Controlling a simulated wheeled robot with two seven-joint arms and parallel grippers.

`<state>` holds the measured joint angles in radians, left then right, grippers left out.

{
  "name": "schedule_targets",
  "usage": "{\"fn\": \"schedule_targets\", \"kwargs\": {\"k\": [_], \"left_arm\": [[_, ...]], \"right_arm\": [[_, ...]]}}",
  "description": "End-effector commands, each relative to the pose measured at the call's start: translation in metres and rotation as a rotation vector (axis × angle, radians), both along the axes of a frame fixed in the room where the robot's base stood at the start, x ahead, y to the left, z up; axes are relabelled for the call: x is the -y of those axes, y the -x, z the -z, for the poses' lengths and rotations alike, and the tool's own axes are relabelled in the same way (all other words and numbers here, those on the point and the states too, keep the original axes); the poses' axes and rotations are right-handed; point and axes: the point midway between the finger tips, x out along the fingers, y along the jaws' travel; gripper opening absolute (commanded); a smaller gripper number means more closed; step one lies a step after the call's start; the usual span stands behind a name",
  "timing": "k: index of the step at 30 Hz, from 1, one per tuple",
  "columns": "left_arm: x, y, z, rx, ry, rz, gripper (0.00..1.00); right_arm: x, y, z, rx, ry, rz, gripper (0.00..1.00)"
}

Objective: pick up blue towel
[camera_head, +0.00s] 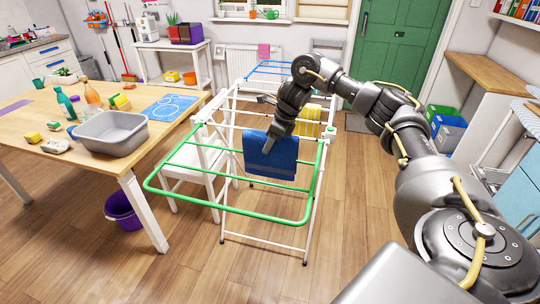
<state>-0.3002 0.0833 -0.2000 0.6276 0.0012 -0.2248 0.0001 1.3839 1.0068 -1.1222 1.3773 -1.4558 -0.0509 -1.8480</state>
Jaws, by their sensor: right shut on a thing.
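The blue towel (284,160) hangs on the front side of the drying rack (240,216), a white frame with green and blue rails. My right gripper (268,150) comes down from above and is shut on the towel's upper left part, hiding a bit of it. The towel still hangs down flat below the rail. A yellow towel (309,118) hangs on the rack just behind and to the right. My left gripper does not show.
A wooden table (90,168) at left carries a grey basin (112,134), bottles and sponges. A purple bucket (122,210) stands under it. A white chair (205,178) is beside the rack. A green door (396,45) is behind. The floor in front is clear.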

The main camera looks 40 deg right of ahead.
Motion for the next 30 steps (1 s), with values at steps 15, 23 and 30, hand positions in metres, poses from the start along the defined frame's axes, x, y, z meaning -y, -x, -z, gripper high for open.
{"fn": "schedule_targets", "kwargs": {"k": [15, 23, 30], "left_arm": [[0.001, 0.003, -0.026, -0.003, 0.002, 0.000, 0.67], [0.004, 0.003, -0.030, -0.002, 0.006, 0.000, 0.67], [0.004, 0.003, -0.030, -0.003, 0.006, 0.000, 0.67]], "right_arm": [[0.000, -0.001, -0.090, 0.003, 0.001, 0.001, 0.05], [0.000, 0.000, -0.107, 0.002, 0.001, -0.001, 0.05], [0.000, 0.000, -0.108, 0.001, -0.001, 0.000, 0.05]]}}
